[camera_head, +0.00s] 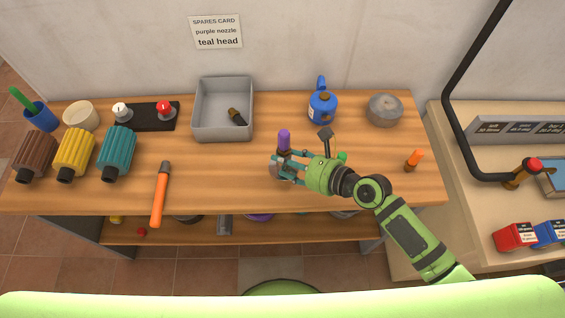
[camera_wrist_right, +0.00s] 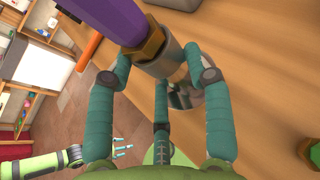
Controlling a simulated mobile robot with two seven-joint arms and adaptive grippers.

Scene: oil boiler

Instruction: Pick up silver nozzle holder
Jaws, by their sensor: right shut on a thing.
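The silver nozzle holder (camera_wrist_right: 170,62) is a short grey cylinder with a brass hex collar (camera_wrist_right: 140,47) and a purple nozzle (camera_wrist_right: 90,15) in its end. In the head view the purple nozzle (camera_head: 284,138) points up above the fingers, and part of the holder (camera_head: 276,170) shows between them. My right gripper (camera_head: 281,168) is shut on the holder, near the front middle of the bench. Its teal fingers partly hide the holder. My left gripper (camera_wrist_right: 122,144) shows small in the wrist view, fingers spread and empty, away from the bench.
A grey bin (camera_head: 223,133) with a dark nozzle stands behind. A blue can (camera_head: 322,107) and a round grey container (camera_head: 385,109) stand at the back right. An orange-handled tool (camera_head: 159,200) lies left, near the teal ribbed head (camera_head: 117,150). A small orange item (camera_head: 414,158) stands right.

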